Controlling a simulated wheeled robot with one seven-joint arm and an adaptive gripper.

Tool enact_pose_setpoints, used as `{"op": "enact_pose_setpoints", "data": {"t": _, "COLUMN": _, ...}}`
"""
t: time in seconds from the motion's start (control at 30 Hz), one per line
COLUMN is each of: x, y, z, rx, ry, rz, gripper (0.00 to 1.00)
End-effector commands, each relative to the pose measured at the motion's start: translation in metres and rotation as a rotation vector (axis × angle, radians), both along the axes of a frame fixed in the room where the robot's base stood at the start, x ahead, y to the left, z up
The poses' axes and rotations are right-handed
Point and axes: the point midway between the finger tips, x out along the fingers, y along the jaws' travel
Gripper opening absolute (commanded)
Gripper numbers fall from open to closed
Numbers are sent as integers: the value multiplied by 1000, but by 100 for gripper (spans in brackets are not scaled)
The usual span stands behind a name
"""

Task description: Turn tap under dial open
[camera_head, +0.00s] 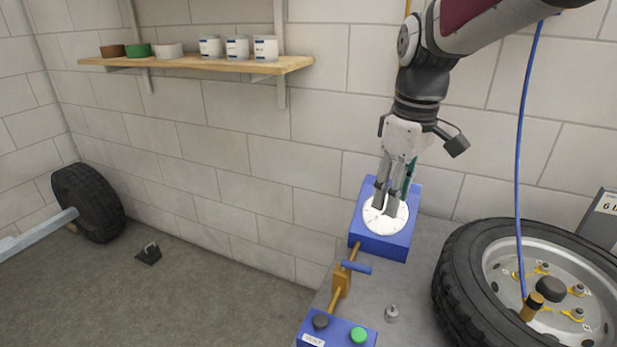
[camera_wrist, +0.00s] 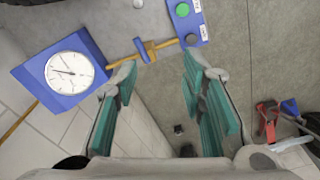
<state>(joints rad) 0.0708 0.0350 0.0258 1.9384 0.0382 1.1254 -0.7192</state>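The dial (camera_head: 387,222) is a white round face on a blue box, and it also shows at the left of the wrist view (camera_wrist: 70,72). Below it a brass pipe carries the tap (camera_head: 341,282) with a short blue handle (camera_head: 357,267) lying across the pipe. The tap is at top centre in the wrist view (camera_wrist: 145,50). My gripper (camera_head: 384,208) points down and overlaps the dial in the head view. In the wrist view its teal-padded fingers (camera_wrist: 158,72) are wide apart with nothing between them, and the tap shows beyond the gap. It touches nothing that I can see.
A blue button box (camera_head: 337,332) with a dark and a green button sits at the pipe's lower end. A small grey fitting (camera_head: 391,313) lies between. A shelf (camera_head: 200,64) holds tubs.

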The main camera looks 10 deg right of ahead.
Motion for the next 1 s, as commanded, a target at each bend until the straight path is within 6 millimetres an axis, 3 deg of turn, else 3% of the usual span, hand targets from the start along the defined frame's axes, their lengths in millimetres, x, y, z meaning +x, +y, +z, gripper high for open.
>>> {"op": "enact_pose_setpoints", "data": {"t": 0.03, "x": 21, "y": -1, "z": -20, "rx": 6, "ry": 31, "rz": 43, "gripper": 37}}
{"op": "enact_pose_setpoints", "data": {"t": 0.2, "x": 73, "y": -6, "z": -69, "rx": 34, "ry": 109, "rz": 203, "gripper": 37}}
{"op": "enact_pose_setpoints", "data": {"t": 0.4, "x": 111, "y": -10, "z": -118, "rx": 72, "ry": 167, "rz": 341, "gripper": 37}}
{"op": "enact_pose_setpoints", "data": {"t": 0.57, "x": 122, "y": -11, "z": -135, "rx": 87, "ry": 186, "rz": 389, "gripper": 37}}
{"op": "enact_pose_setpoints", "data": {"t": 0.77, "x": 120, "y": -9, "z": -151, "rx": 90, "ry": 189, "rz": 395, "gripper": 37}}
{"op": "enact_pose_setpoints", "data": {"t": 1.0, "x": 112, "y": -5, "z": -195, "rx": 90, "ry": 191, "rz": 394, "gripper": 37}}
